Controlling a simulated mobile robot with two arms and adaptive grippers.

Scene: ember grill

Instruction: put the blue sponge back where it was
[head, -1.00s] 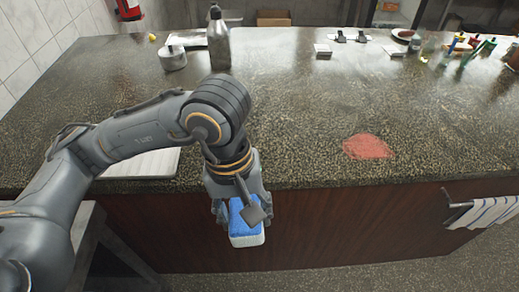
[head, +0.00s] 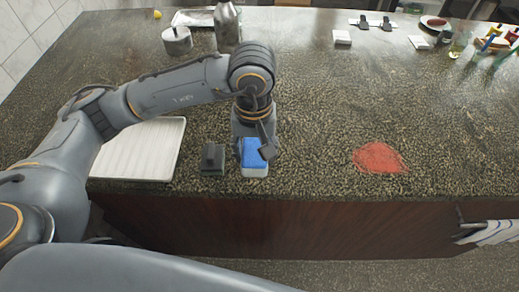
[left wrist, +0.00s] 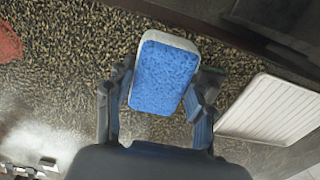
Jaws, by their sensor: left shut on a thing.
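The sponge (head: 255,158) is blue on one face and white on the other. My left gripper (head: 256,150) is shut on it, over the counter near the front edge. The sponge also shows between the two fingers in the left wrist view (left wrist: 162,76), blue face toward the camera. I cannot tell whether the sponge touches the counter. A dark block with a knob (head: 213,158) stands just left of the sponge. My right gripper is not in view.
A white ribbed tray (head: 140,150) lies on the counter to the left. A red powdery patch (head: 379,158) lies to the right. A metal pot (head: 177,41) and a bottle (head: 228,27) stand at the back. A striped towel (head: 495,233) hangs at the front right.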

